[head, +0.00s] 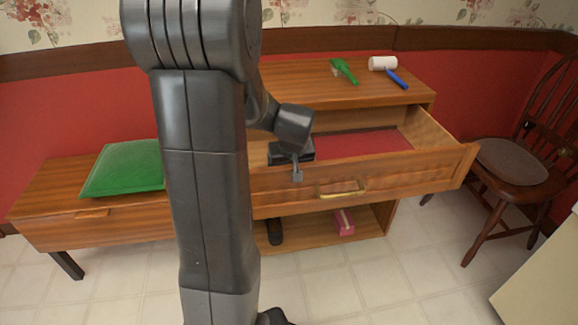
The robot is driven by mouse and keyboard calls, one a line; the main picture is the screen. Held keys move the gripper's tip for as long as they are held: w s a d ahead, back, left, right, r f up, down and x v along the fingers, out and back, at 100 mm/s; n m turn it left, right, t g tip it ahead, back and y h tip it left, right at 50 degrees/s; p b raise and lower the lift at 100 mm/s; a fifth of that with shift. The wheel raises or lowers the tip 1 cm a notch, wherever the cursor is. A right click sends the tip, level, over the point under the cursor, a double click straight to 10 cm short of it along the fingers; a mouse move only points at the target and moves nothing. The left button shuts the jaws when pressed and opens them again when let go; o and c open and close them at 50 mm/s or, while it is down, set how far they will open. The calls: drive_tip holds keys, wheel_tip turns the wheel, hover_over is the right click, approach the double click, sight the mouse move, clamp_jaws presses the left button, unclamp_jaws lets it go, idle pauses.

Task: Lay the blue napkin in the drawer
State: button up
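The drawer (415,176) is pulled out of the wooden cabinet and shows a red bottom (365,143). Its left part is hidden behind my arm. My gripper (297,174) is at the left part of the drawer, by its front panel. One grey finger shows in front of that panel; I cannot tell whether it touches it or whether the gripper is open or holds anything. I see no blue napkin in this view; my arm hides part of the scene.
A green brush (344,71) and a white-headed tool (383,63) with a blue handle lie on the cabinet top. A pink box (344,222) and a dark object (275,232) are on the lower shelf. A green cushion (125,168) lies on the left bench. A chair (510,160) stands right.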

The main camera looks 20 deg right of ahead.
drive_tip(key=f, duration=0.2)
drive_tip(key=s+a+f, duration=0.1)
drive_tip(key=shift+s+f, duration=0.1)
drive_tip(key=shift+f, duration=0.3)
drive_tip(key=o, duration=1)
drive_tip(key=shift+r, duration=0.2)
drive_tip(key=shift+g, duration=0.3)
drive_tip(key=shift+w+d+r+p, duration=0.2)
drive_tip(key=shift+r+p, duration=0.6)
drive_tip(key=shift+r, duration=0.2)
drive_tip(key=shift+w+d+r+p, duration=0.15)
drive_tip(key=shift+r+p, duration=0.65)
drive_tip(key=shift+r, duration=0.2)
wheel_tip(320, 180, up, 10)
drive_tip(key=p, duration=0.7)
drive_tip(key=shift+f, duration=0.1)
